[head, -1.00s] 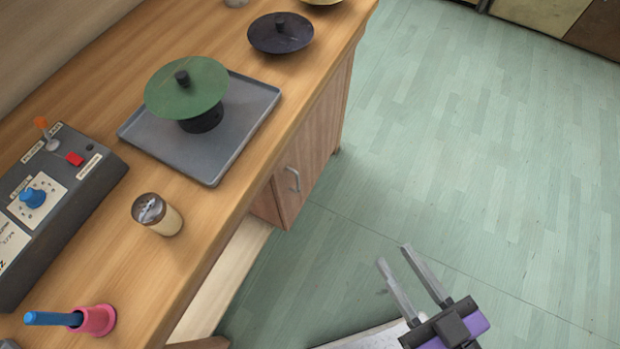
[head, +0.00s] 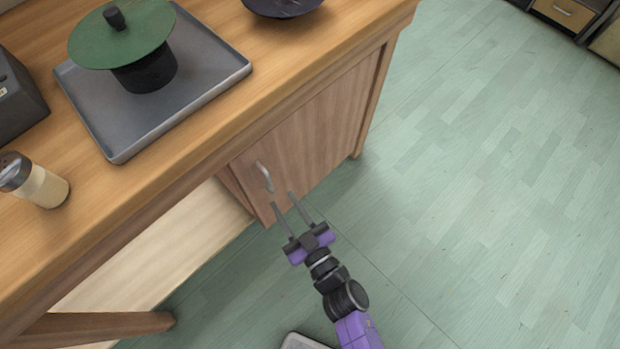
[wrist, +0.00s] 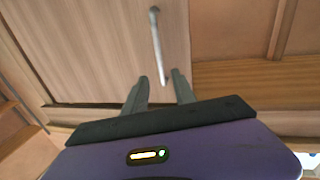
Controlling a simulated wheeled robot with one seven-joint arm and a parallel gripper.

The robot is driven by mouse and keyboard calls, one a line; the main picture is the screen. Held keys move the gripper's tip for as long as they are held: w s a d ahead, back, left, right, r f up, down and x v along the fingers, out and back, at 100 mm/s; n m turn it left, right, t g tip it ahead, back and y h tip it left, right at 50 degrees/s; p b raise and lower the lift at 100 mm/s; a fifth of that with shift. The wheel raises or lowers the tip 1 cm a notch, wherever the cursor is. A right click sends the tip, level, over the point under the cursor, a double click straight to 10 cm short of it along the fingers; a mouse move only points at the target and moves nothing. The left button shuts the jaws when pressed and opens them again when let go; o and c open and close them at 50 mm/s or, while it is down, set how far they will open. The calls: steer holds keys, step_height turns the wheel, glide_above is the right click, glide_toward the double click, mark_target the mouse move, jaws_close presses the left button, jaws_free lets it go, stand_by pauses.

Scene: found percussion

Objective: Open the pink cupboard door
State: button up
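The cupboard door (head: 318,125) under the counter looks brown and wooden, not pink, and it is shut. Its silver bar handle (head: 264,176) sits near the door's left edge. The handle also shows in the wrist view (wrist: 157,45), beyond my fingertips. My gripper (head: 286,200) is open and empty, just in front of the door's lower left part and below the handle. In the wrist view my gripper (wrist: 163,82) has its fingers apart, with the handle's near end between and beyond them. I cannot tell the exact gap to the handle.
The wooden counter (head: 225,135) overhangs the door. On it are a grey tray (head: 205,85) with a green disc (head: 140,35) on a black stand, a shaker (head: 40,188) and a dark dish (head: 283,5). The green floor (head: 480,190) right of the cupboard is clear.

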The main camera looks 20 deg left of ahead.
mark_target(271, 183)
steer(key=shift+m, duration=0.3)
steer(key=shift+f+b+x, duration=0.2)
steer(key=shift+b+x, duration=0.05)
steer(key=shift+x, duration=0.85)
steer(key=shift+f+b+x, duration=0.2)
steer(key=shift+b+x, duration=0.1)
steer(key=shift+x, duration=0.85)
steer(key=shift+f+b+x, duration=0.2)
steer(key=shift+b+x, duration=0.05)
steer(key=shift+x, duration=0.85)
jaws_close()
